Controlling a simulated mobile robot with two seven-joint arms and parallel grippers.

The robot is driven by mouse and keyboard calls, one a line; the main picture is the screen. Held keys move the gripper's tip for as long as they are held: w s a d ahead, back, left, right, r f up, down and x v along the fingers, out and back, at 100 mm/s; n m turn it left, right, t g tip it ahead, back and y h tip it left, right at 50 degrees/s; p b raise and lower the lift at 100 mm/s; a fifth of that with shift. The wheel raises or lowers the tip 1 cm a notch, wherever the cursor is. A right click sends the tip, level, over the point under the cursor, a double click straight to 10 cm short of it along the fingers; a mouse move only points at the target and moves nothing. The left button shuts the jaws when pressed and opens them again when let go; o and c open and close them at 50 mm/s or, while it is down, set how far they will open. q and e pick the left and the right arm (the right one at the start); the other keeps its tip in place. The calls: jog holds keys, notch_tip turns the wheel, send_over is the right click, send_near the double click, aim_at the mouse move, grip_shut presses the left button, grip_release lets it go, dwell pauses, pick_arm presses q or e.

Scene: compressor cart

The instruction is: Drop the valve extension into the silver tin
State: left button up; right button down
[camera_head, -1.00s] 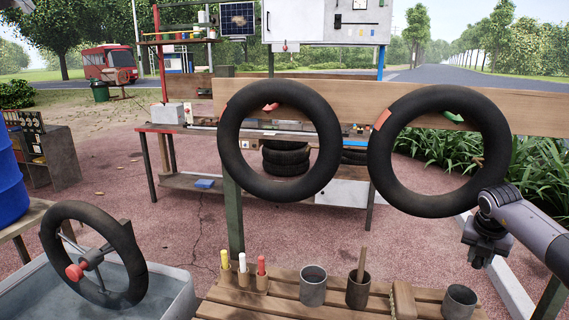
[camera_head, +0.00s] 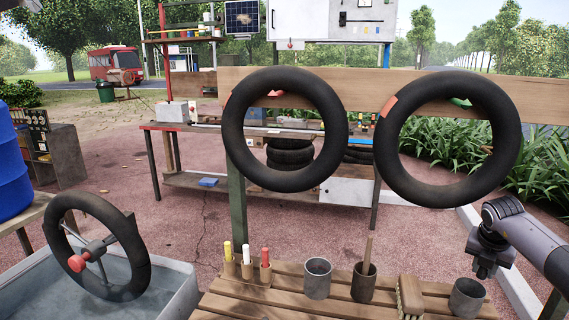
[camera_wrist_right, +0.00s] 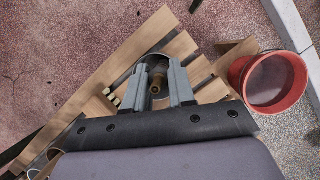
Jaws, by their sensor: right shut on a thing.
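A brass-coloured valve extension (camera_wrist_right: 157,83) is held between the fingers of my right gripper (camera_wrist_right: 160,92) in the right wrist view. In the head view my right gripper (camera_head: 483,272) hangs above the rightmost grey tin (camera_head: 467,298), apart from it, and the extension cannot be made out. That tin's dark opening shows behind the fingers in the wrist view. Another silver-grey tin (camera_head: 317,278) stands farther left on the slatted bench. A darker tin (camera_head: 363,284) with a stick standing in it is just right of that one. My left gripper is not in view.
A wooden brush (camera_head: 411,296) lies left of the rightmost tin. Several markers stand in a wooden holder (camera_head: 247,272). Two tyres hang on a plank (camera_head: 360,95) behind the bench. A red bucket (camera_wrist_right: 270,80) stands right of the bench. A water tub (camera_head: 185,300) is at left.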

jog(key=c, duration=0.9)
grip_release()
jog(key=shift+o, duration=0.2)
jog(key=shift+r, duration=0.1)
jog(key=v, duration=0.7)
jog(key=shift+a, duration=0.1)
